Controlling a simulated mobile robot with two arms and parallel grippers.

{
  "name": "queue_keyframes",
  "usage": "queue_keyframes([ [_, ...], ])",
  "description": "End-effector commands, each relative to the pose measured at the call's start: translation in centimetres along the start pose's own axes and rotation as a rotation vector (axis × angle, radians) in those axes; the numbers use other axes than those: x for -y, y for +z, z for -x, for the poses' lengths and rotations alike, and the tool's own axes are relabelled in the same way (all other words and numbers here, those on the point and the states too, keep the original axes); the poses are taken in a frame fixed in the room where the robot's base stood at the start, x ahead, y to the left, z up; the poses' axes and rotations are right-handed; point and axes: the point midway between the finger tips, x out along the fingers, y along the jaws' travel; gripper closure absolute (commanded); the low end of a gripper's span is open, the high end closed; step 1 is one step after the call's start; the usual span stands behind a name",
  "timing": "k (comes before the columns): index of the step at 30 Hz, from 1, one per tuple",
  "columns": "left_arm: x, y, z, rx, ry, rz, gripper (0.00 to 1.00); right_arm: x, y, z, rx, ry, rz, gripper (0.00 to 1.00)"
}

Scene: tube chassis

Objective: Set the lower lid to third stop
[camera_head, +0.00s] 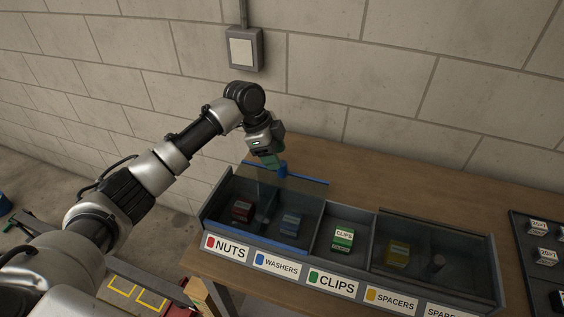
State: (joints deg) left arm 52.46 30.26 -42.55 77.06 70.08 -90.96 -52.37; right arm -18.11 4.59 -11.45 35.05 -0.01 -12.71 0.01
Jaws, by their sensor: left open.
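A grey parts bin (318,247) with labelled compartments stands on the wooden bench. A clear lid with blue edges (310,181) lies over the left part, above NUTS and WASHERS. A small blue knob (283,171) stands at its back edge. A second clear lid, with a dark frame (428,228), lies over the right part, above SPACERS and the compartment beside it. Which lid is lower is hard to tell. My left gripper (272,160) points down, open, close beside the blue knob; contact cannot be made out. My right gripper is out of view.
The CLIPS compartment between the lids is uncovered and holds a green box (343,239). Red, blue and yellow boxes show dimly under the lids. A dark tray (520,240) with small boxes lies at the right. The block wall (400,70) rises behind the bench.

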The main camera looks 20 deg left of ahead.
Motion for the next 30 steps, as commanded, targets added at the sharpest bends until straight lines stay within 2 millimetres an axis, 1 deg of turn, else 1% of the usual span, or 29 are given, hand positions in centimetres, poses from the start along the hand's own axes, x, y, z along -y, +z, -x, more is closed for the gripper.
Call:
queue_keyframes([
  [1, -0.1, -0.1, -0.9, -0.001, 0.004, 0.001, 0.47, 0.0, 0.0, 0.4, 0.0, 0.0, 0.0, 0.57],
  [3, -0.1, -0.1, -2.0, 0.0, 0.003, 0.001, 0.47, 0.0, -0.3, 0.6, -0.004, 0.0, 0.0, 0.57],
  [6, 0.0, -0.1, -3.4, 0.0, 0.002, 0.002, 0.47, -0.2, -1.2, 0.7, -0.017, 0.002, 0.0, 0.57],
  [9, 0.0, -0.1, -4.2, -0.001, 0.001, 0.0, 0.47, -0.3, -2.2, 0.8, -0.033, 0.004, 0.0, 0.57],
  [12, 0.0, 0.0, -4.6, -0.001, 0.0, 0.001, 0.47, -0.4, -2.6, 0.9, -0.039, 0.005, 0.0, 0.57],
  [19, 0.0, 0.0, -4.7, 0.0, -0.001, 0.001, 0.47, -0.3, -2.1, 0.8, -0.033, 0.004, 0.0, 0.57],
  [20, 0.0, 0.0, -4.7, 0.0, -0.001, 0.001, 0.49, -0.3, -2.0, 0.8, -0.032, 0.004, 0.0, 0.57],
  [21, 0.0, 0.0, -4.7, 0.0, -0.001, 0.001, 0.55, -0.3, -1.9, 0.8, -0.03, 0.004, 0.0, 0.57],
  [30, 0.0, 0.0, -4.6, 0.0, -0.001, 0.001, 1.0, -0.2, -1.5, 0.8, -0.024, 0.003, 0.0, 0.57],
])
